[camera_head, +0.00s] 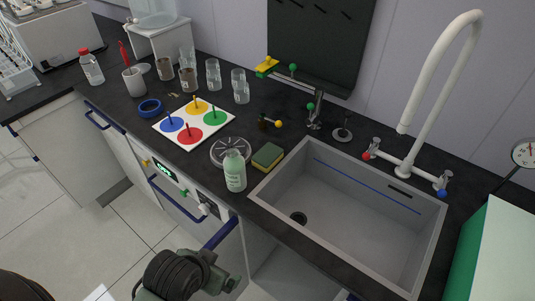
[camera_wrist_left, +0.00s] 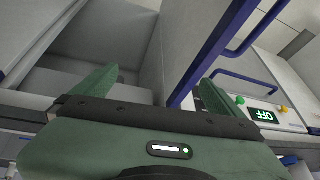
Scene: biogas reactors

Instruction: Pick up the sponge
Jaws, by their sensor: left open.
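The sponge (camera_head: 267,157), yellow with a dark green face, lies on the black counter just left of the sink (camera_head: 375,254). A pale green bottle (camera_head: 235,172) stands close in front of it, to its left. My left gripper (camera_head: 222,272) is low in front of the cabinets, below the counter edge and well away from the sponge. In the left wrist view its two green fingers (camera_wrist_left: 160,78) are spread apart with nothing between them. The sponge does not show in that view. My right gripper is not in view.
Blue cabinet handles (camera_wrist_left: 222,45) stick out close to my left gripper. A white board with coloured discs (camera_head: 194,121) and several glasses (camera_head: 240,86) stand further left. A white tap (camera_head: 440,90) rises behind the sink.

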